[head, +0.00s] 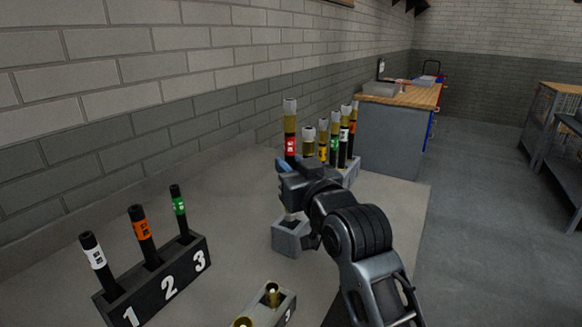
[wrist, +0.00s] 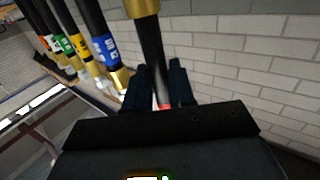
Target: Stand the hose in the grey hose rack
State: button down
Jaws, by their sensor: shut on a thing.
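The hose (head: 290,122) stands about upright, with a pale cap, a brass-coloured fitting and a red label on its black tube. My gripper (head: 286,172) is at its lower visible part, shut on it. In the wrist view the black hose (wrist: 152,55) runs between the two fingers (wrist: 162,88), with red showing there and brass at the picture's top. The grey hose rack (head: 351,173) is behind my gripper and holds several hoses with coloured labels. My arm hides much of this rack and the held hose's lower end.
A dark rack (head: 165,285) numbered 1, 2, 3 holds three black hoses at the left. A small grey open block (head: 291,237) lies below my gripper. A grey holder (head: 284,305) with brass fittings is in front. The brick wall (head: 170,110) runs close behind.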

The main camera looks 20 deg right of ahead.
jog(key=shift+f, duration=0.15)
jog(key=shift+f+b, duration=2.35)
jog(key=shift+f, duration=1.15)
jog(key=c, duration=0.9)
grip_release()
jog(key=shift+o, duration=0.2)
jog(key=s, duration=0.7)
jog(key=shift+s+b, duration=0.35)
jog(key=shift+s, duration=0.05)
